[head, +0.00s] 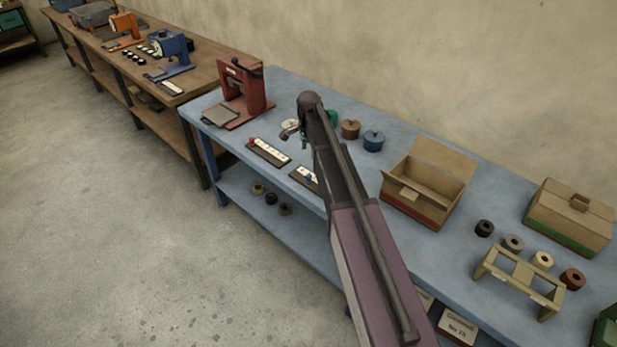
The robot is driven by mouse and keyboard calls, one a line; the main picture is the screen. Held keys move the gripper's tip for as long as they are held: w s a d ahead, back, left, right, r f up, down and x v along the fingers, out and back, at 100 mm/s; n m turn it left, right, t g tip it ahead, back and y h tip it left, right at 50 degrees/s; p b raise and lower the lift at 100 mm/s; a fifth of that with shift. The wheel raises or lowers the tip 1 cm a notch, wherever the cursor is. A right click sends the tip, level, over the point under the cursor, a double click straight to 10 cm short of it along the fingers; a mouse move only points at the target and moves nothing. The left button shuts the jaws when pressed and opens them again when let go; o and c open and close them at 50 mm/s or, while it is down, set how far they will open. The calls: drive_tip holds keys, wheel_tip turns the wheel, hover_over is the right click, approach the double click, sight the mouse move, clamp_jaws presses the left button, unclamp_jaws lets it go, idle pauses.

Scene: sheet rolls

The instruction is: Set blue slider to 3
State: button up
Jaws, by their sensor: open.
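The blue slider (309,177) is a small blue knob on a white-faced strip (299,173) near the front edge of the blue table. My arm hides the right part of that strip, and its marks are too small to read. My gripper (291,133) is small and partly covered by my arm. It is open, above and behind the strips, with nothing visible in it. A second strip (268,152) with a red knob (251,142) at its left end lies to the left.
A red press (244,92) stands at the table's left end. Lidded pots, including a blue one (373,141), stand behind my arm. An open cardboard box (429,183) is to the right, then rolls and a yellowish stand (518,275). Table near the strips looks clear.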

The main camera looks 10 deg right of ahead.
sight(309, 176)
drive_tip(key=shift+f+b, duration=5.45)
drive_tip(key=shift+f, duration=0.25)
